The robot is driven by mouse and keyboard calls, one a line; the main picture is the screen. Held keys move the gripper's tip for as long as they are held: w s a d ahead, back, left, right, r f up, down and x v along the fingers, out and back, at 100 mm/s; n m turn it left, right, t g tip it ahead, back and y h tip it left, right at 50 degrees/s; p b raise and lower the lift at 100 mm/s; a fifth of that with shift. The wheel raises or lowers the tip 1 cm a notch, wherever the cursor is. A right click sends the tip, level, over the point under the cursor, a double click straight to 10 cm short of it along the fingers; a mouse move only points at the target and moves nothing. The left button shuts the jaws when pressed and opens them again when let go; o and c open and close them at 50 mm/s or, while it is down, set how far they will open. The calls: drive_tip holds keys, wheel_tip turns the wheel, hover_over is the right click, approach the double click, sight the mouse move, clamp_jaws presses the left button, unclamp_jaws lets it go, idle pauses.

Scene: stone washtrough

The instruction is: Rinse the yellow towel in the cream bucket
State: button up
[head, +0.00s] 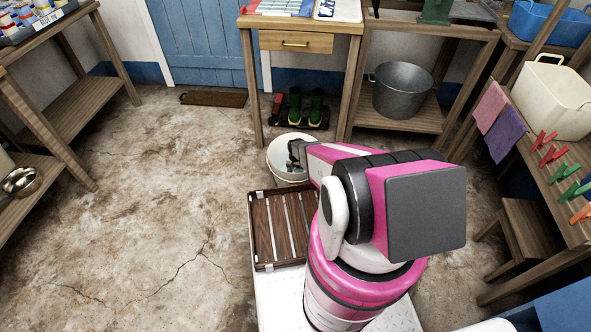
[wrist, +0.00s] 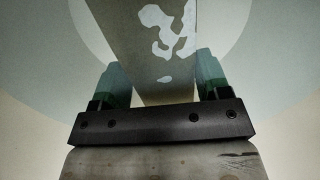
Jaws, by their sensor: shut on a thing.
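The cream bucket (head: 273,165) stands on the floor in the middle of the head view. My gripper (head: 293,152) reaches into its mouth, and my arm covers its right side. In the wrist view my gripper (wrist: 160,78) is shut on the towel (wrist: 160,92), a flat piece between the two greenish fingers. It looks dull olive-brown in this light, with pale patches over its upper part. A pale bluish round area, which looks like the bucket's water, lies around it. The head view does not clearly show the towel, and its lower end cannot be made out.
A brown slatted tray (head: 252,232) is in front of the bucket. A metal tub (head: 402,92) stands on a low shelf behind to the right. Green boots (head: 295,107) stand beyond the bucket. A wooden stool (head: 530,230) is at the right. The floor to the left is open.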

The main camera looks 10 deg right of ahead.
drive_tip(key=shift+r, duration=1.05)
drive_tip(key=shift+f, duration=0.1)
idle(0.3)
drive_tip(key=shift+f, duration=0.95)
drive_tip(key=shift+r, duration=0.1)
idle(0.5)
drive_tip(key=shift+r, duration=0.9)
idle(0.5)
drive_tip(key=shift+f, duration=1)
idle(0.5)
